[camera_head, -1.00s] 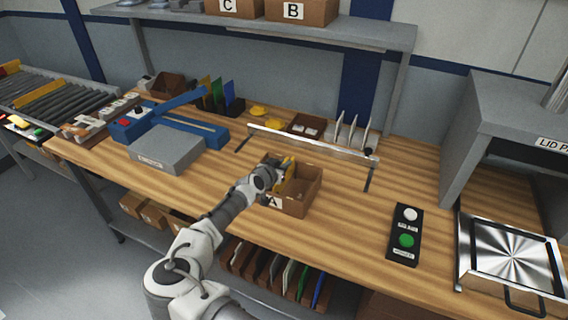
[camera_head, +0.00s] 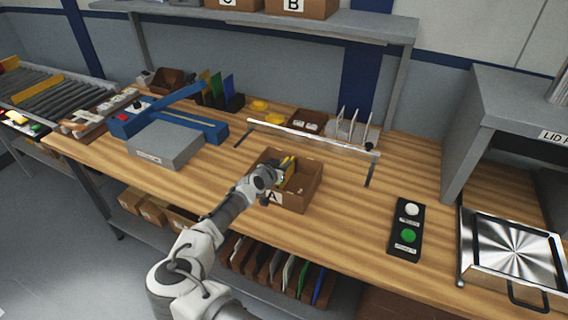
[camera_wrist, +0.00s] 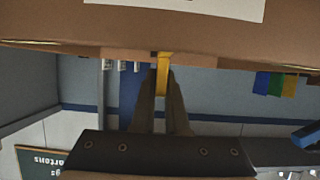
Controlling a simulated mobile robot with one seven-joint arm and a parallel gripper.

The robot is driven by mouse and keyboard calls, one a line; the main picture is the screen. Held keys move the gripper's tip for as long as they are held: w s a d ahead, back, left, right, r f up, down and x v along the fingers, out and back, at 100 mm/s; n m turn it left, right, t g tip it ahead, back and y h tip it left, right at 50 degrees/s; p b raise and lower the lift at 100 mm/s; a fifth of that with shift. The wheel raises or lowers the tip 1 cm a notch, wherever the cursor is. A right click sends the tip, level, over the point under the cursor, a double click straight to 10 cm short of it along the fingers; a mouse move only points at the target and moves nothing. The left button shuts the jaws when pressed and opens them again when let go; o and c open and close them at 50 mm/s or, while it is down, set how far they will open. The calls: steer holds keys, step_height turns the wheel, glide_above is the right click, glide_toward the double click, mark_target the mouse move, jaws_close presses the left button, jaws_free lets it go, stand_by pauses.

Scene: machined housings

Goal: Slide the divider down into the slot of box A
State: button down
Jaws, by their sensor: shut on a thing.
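Box A (camera_head: 303,197) is an open brown carton with an "A" label on its front, standing on the wooden bench. My gripper (camera_head: 279,180) is at the left part of its opening, shut on a yellow divider (camera_head: 289,165). The divider shows upright at the box opening, partly behind my gripper. In the wrist view my two fingers (camera_wrist: 162,100) pinch the yellow divider (camera_wrist: 163,72), which meets the edge of the brown box wall (camera_wrist: 60,35). The slot and the divider's lower edge are hidden, so I cannot tell how deep it sits.
A clear-topped rail (camera_head: 310,137) spans the bench behind the box. A blue press-like device (camera_head: 205,127) and grey block (camera_head: 165,147) stand left. A button panel (camera_head: 406,228) and metal lid tray (camera_head: 512,248) are right.

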steer(key=shift+f, duration=0.15)
steer(key=c, duration=0.8)
jaws_free()
steer(key=shift+c, duration=0.2)
steer(key=v, duration=1.7)
steer(key=shift+s+b, duration=0.2)
steer(key=shift+b, duration=0.25)
